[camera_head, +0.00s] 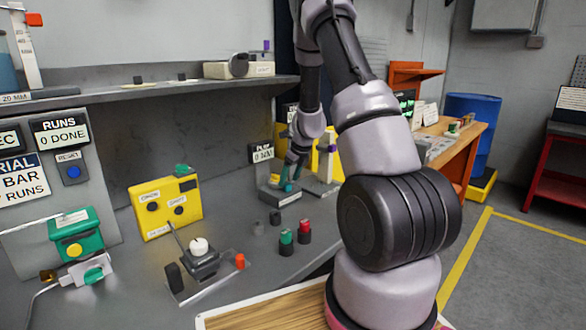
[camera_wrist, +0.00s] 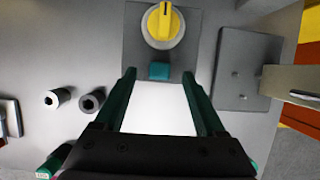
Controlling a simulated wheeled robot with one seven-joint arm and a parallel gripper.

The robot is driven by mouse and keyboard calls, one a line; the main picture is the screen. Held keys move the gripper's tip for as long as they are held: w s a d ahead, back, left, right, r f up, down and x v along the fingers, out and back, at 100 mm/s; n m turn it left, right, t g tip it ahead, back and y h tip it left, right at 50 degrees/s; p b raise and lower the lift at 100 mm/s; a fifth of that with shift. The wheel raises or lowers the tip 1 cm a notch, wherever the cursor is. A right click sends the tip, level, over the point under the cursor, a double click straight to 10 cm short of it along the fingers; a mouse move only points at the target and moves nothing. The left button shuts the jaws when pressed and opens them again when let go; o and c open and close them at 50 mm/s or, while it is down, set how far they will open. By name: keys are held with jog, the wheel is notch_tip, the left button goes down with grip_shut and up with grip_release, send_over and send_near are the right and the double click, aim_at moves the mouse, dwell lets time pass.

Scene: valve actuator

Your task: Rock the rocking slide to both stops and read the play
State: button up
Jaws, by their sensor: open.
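A small dark fixture (camera_head: 283,196) with a white label on its front edge stands on the bench. The wrist view shows its grey plate (camera_wrist: 133,42), a round yellow dial or knob (camera_wrist: 162,25) and a teal block (camera_wrist: 159,71), which may be the slide. My gripper (camera_wrist: 159,76) has two dark green fingers spread apart. The teal block lies between their tips, with gaps on both sides. A bright white surface (camera_wrist: 158,110) shows between the fingers. In the head view my gripper (camera_head: 291,186) is low over the fixture. The height of the fingertips over the block is unclear.
A second grey plate (camera_wrist: 248,72) is close on the right. Grey cylinders (camera_wrist: 57,98) and green-topped (camera_head: 286,240) and red-topped (camera_head: 304,230) pieces stand nearby. A yellow box (camera_head: 165,208) is farther left.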

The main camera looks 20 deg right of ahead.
jog(key=shift+x, duration=1.15)
grip_shut()
